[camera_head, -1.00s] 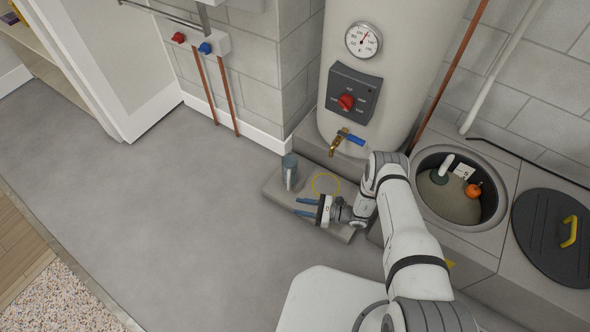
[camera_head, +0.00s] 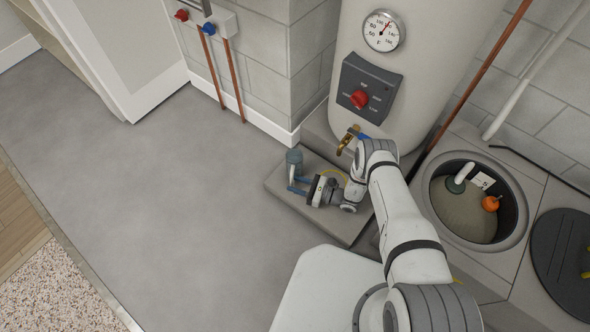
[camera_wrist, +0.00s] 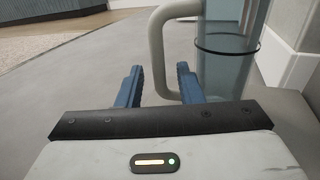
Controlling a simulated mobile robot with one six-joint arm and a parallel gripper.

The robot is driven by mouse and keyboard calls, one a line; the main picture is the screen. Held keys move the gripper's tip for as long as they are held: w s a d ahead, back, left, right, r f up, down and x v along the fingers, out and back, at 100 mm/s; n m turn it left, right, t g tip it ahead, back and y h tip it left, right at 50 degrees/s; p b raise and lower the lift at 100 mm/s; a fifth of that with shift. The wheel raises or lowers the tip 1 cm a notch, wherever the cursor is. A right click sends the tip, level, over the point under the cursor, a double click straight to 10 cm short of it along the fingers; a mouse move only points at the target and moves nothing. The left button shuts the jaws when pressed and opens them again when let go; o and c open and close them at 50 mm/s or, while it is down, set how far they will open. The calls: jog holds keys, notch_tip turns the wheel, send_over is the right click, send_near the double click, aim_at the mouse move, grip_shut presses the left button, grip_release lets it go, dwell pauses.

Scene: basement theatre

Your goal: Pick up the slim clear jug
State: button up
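The slim clear jug (camera_head: 294,160) stands upright on a low grey slab (camera_head: 283,197) in front of the water heater. In the wrist view the jug (camera_wrist: 228,70) is a tinted see-through cylinder with a dark ring line, and its pale handle (camera_wrist: 158,50) faces left. My gripper (camera_head: 297,185) is at the jug's near side, low over the slab. In the wrist view my gripper (camera_wrist: 160,85) is open, and the lower handle shows between its two blue fingers. The right finger overlaps the jug's body. I cannot tell whether anything touches.
A water heater (camera_head: 400,80) with a brass tap (camera_head: 347,138) stands behind the slab. To the right is an open sump pit (camera_head: 465,212) with an orange float, and a dark lid (camera_head: 565,255). The floor (camera_head: 180,210) at left is clear.

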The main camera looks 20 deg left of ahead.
jog(key=shift+a, duration=0.95)
jog(key=shift+s, duration=0.1)
grip_shut()
jog(key=shift+r, duration=0.1)
